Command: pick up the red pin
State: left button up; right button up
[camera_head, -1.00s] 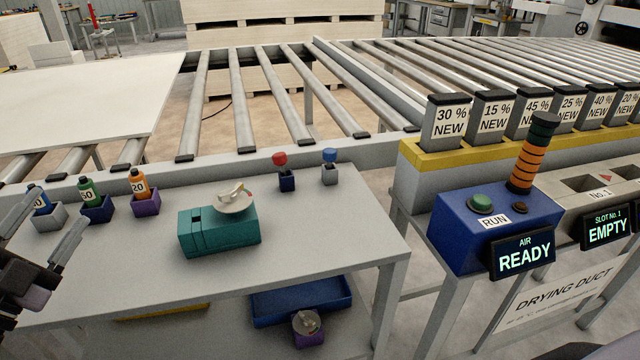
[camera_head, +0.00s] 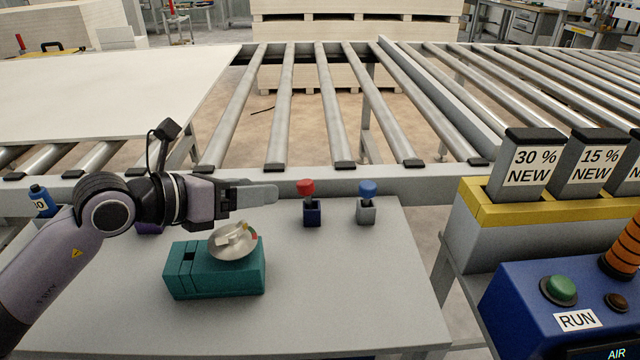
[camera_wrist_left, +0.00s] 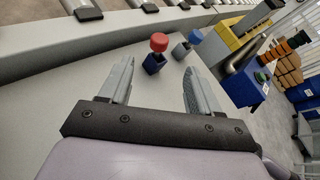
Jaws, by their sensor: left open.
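The red pin (camera_head: 306,188) has a round red head and stands upright in a small dark blue holder (camera_head: 312,216) near the back edge of the table. In the left wrist view the red pin (camera_wrist_left: 158,42) shows ahead, between the lines of the two fingers and beyond their tips. My left gripper (camera_head: 272,195) is open and empty, just left of the red pin and not touching it; its fingers also show in the left wrist view (camera_wrist_left: 157,78). My right gripper is not in view.
A blue pin (camera_head: 367,188) stands in a grey holder right of the red one. A teal block (camera_head: 215,278) with a metal dish-like part (camera_head: 232,242) sits in front of my left gripper. Conveyor rollers lie behind the table. The table's front right is clear.

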aim_at(298, 187)
pick_arm(q)
jog(key=shift+b+x, duration=0.55)
jog(key=shift+x, duration=5.4)
jog(key=c, duration=1.1)
